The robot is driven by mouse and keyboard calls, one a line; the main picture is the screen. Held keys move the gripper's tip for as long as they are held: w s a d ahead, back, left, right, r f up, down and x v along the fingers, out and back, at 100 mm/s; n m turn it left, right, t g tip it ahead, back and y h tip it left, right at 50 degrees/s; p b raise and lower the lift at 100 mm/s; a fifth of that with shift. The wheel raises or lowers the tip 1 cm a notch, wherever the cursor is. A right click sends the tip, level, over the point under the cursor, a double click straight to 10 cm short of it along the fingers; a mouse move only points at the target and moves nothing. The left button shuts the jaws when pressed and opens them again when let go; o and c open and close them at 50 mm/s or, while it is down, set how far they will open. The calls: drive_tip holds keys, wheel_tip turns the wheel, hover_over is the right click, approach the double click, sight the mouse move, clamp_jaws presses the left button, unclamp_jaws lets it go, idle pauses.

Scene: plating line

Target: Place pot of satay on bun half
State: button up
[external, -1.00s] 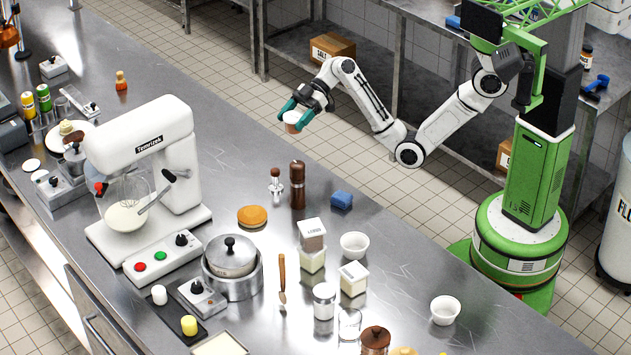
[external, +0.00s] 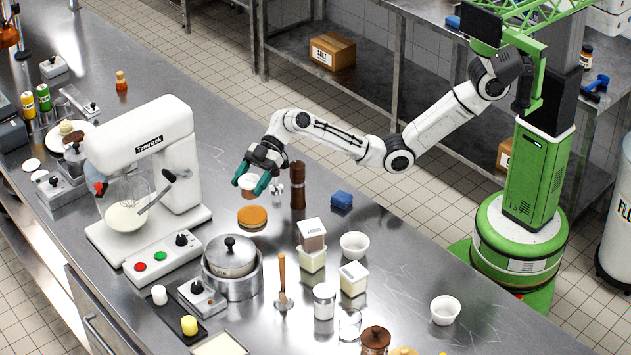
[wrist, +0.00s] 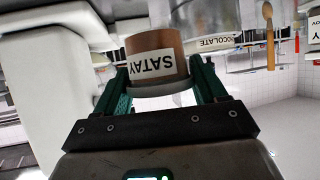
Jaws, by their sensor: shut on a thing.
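The pot of satay (external: 248,182) is a small brown pot with a pale rim. In the wrist view its white SATAY label (wrist: 153,64) appears upside down. My gripper (external: 255,184) has green fingers shut around the pot's sides and holds it in the air above the counter. The wrist view shows the fingers (wrist: 160,78) on either side of the pot. The bun half (external: 252,217) is a round orange-brown piece lying flat on the counter. In the external view it is just below the pot, with a gap between them. The bun is not clearly visible in the wrist view.
A white mixer (external: 150,165) stands left of the bun. A dark brown mill (external: 297,185) and a small shaker stand to its right.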

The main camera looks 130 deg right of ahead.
sight(249, 181)
drive_tip(key=shift+f, duration=3.05)
drive_tip(key=shift+f, duration=0.2)
drive_tip(key=o, duration=1.1)
drive_tip(key=shift+r+p, duration=0.2)
drive_tip(key=shift+p, duration=0.1)
drive_tip(key=v, duration=0.3)
drive_tip(key=shift+s+d, duration=0.1)
drive_tip(key=shift+s, duration=0.05)
wheel_tip(249, 181, up, 7)
drive_tip(key=shift+f+b, duration=0.1)
drive_tip(key=shift+b, duration=0.45)
